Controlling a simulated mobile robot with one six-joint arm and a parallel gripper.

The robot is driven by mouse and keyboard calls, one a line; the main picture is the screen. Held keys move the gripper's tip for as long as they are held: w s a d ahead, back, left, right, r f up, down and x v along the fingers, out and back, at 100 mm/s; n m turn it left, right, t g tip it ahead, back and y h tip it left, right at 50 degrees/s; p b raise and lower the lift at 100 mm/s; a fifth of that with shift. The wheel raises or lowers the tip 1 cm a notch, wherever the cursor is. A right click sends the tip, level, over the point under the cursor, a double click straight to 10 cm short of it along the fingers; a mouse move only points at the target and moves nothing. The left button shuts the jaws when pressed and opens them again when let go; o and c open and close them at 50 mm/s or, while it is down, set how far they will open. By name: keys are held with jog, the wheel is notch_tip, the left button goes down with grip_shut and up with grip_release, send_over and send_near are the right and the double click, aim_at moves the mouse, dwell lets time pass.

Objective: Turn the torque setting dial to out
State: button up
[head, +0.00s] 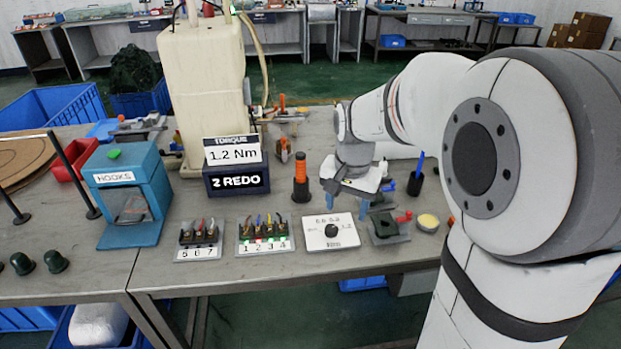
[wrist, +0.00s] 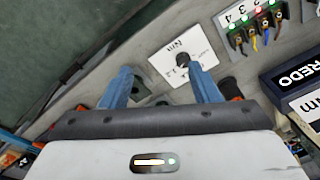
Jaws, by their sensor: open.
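The torque setting dial is a black knob (head: 331,230) on a white plate (head: 318,243) with small printed marks, lying on the bench front. In the wrist view the knob (wrist: 182,60) stands on its white plate (wrist: 205,48), just beyond the fingertips; the print by it is too small to read fully. My gripper (head: 348,204) has blue fingers and hangs above the bench, to the right of and behind the plate. In the wrist view my gripper (wrist: 160,72) is open, with nothing held between its fingers. A display (head: 234,154) reads TORQUE 1.2 Nm.
An orange-handled screwdriver (head: 301,178) stands behind. A box reads 2 REDO (head: 237,181).

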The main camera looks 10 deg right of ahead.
aim_at(331, 228)
jog(key=w+f+m, duration=0.1)
jog(key=w+f, duration=0.2)
jog(key=w, duration=0.1)
jog(key=w+f+m+b, duration=0.1)
jog(key=w+f+m, duration=0.1)
jog(key=w+f, duration=0.2)
jog(key=w+f+m+g+b, duration=0.1)
jog(key=w+f, duration=0.3)
jog(key=shift+f+m, duration=0.2)
jog(key=shift+m, duration=0.2)
notch_tip(331, 228, down, 8)
jog(key=shift+r+b, duration=0.15)
jog(key=shift+b, duration=0.2)
jog(key=c, duration=1)
